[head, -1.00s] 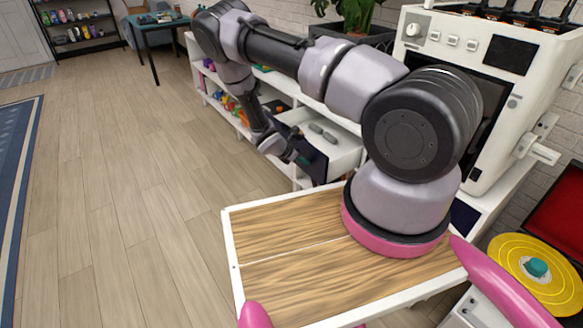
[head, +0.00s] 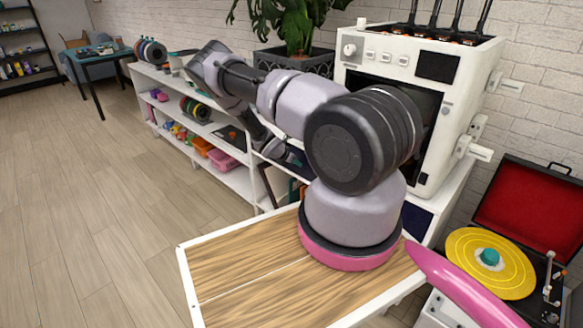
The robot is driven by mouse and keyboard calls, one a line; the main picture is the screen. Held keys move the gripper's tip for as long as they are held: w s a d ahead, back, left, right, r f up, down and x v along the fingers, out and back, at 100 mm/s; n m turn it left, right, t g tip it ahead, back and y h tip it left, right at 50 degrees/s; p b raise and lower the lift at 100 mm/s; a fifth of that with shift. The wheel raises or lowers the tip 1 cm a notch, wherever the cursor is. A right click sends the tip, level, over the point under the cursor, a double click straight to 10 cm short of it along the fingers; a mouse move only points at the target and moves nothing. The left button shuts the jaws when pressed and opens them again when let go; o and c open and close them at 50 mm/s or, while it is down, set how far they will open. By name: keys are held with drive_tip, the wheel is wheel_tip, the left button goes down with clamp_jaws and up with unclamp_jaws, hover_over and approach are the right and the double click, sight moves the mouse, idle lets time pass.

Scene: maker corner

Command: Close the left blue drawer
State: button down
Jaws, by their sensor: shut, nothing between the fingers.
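My gripper (head: 284,159) is shut and empty at the drawer front. I cannot tell whether it touches it. A second dark blue drawer front (head: 416,220) sits flush in the cabinet to the right, below the machine.
A white shelf unit with a pink basket (head: 222,159) runs left of the drawer. The white machine (head: 440,66) and a potted plant (head: 296,62) stand on top. A turntable (head: 490,262) is at right. The wooden floor (head: 90,220) at left is clear.

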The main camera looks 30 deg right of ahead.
drive_tip(key=shift+w+d+r, duration=0.1)
drive_tip(key=shift+d+r, duration=0.1)
drive_tip(key=shift+d, duration=0.2)
